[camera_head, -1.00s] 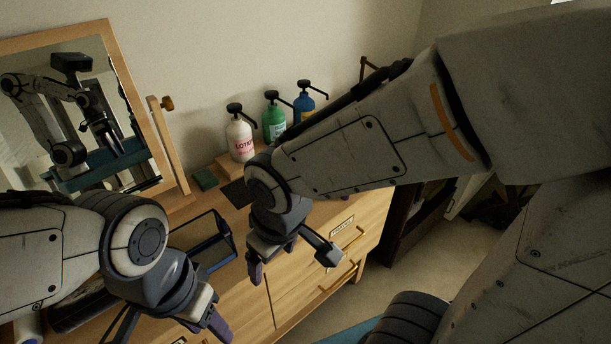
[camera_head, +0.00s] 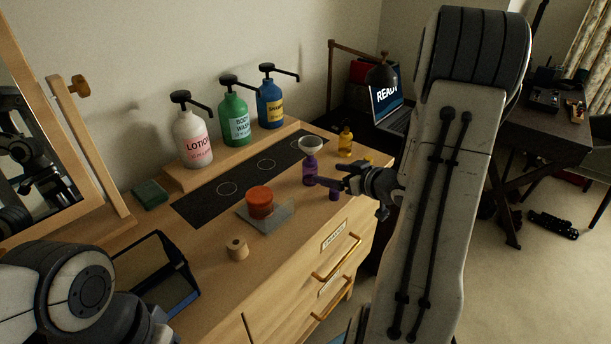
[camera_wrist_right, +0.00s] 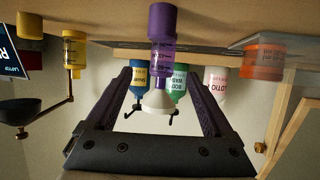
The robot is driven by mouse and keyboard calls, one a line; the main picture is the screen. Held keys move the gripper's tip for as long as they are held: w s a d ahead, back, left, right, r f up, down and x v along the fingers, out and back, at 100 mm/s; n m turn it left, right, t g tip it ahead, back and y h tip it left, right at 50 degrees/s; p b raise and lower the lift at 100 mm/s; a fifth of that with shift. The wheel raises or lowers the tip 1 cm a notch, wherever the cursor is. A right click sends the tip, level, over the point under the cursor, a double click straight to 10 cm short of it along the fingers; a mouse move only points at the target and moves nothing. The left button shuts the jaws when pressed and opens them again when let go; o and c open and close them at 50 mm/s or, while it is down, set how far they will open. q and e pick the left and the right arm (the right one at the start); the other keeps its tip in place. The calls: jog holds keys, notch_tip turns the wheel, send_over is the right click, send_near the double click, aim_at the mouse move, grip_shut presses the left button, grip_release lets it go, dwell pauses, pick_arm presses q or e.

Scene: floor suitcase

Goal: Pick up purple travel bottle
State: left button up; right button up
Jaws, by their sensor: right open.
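The purple travel bottle (camera_head: 309,173) stands upright on the dresser top with a white funnel (camera_head: 312,144) in its neck. My right gripper (camera_head: 343,182) is just right of the bottle, open and apparently empty. In the right wrist view, which is upside down, the bottle (camera_wrist_right: 162,40) and funnel (camera_wrist_right: 157,108) appear in line with the gap between the open fingers (camera_wrist_right: 157,75). A small purple piece (camera_head: 334,195), seemingly a cap, is below the gripper in the head view. My left arm is at the lower left; its fingers are out of frame.
Lotion (camera_head: 193,138), green body wash (camera_head: 235,118) and blue shampoo (camera_head: 270,103) pump bottles stand behind a black mat (camera_head: 205,204). An orange jar (camera_head: 260,203) and wooden spool (camera_head: 237,249) are left of the bottle. A yellow bottle (camera_head: 345,142) stands behind the gripper.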

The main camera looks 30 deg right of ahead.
aim_at(315, 171)
jog(key=x, duration=0.4)
jog(key=shift+w, duration=0.1)
jog(key=x, duration=0.5)
jog(key=shift+a, duration=0.3)
jog(key=shift+c, duration=0.3)
grip_shut()
